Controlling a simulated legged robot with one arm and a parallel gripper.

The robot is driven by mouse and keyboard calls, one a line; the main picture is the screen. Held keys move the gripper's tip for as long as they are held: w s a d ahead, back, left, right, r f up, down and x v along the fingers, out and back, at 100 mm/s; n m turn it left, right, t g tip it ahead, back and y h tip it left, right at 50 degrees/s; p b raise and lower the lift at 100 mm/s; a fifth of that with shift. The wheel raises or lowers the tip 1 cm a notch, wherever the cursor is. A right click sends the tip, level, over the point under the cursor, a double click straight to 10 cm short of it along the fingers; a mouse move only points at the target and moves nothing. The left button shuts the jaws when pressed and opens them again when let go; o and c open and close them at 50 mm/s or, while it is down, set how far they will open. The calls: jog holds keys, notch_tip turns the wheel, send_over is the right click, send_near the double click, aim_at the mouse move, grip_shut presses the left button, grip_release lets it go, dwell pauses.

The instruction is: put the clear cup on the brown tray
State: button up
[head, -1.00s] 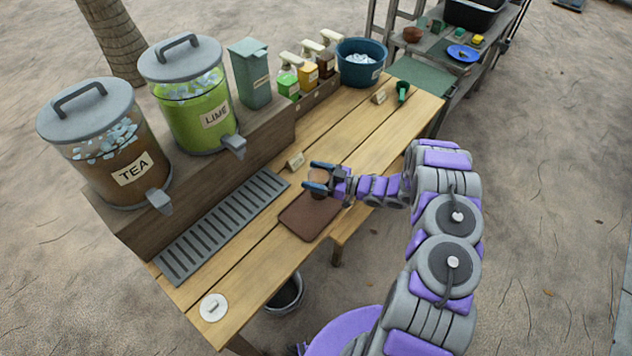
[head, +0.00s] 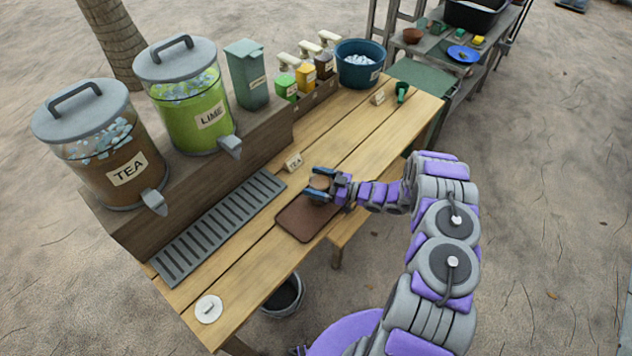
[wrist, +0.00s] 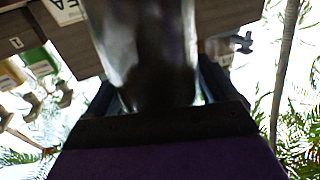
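The clear cup (wrist: 150,45) fills the middle of the wrist view, between the two fingers, with dark brown contents. In the head view the cup (head: 320,183) is small and partly covered by the fingers. My gripper (head: 319,188) is shut around it, over the far end of the brown tray. The brown tray (head: 296,222) lies flat on the wooden table, right of the grey drip grate, and its near part is bare. I cannot tell whether the cup's base touches the tray.
The drip grate (head: 215,232) lies left of the tray. Tea (head: 105,160) and lime (head: 195,115) dispensers stand on a raised shelf. A white disc (head: 208,309) lies at the near table corner. The right-hand table boards are largely clear.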

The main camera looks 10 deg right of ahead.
jog(key=shift+o, duration=1.1)
jog(key=shift+f, duration=0.25)
jog(key=shift+r, duration=0.1)
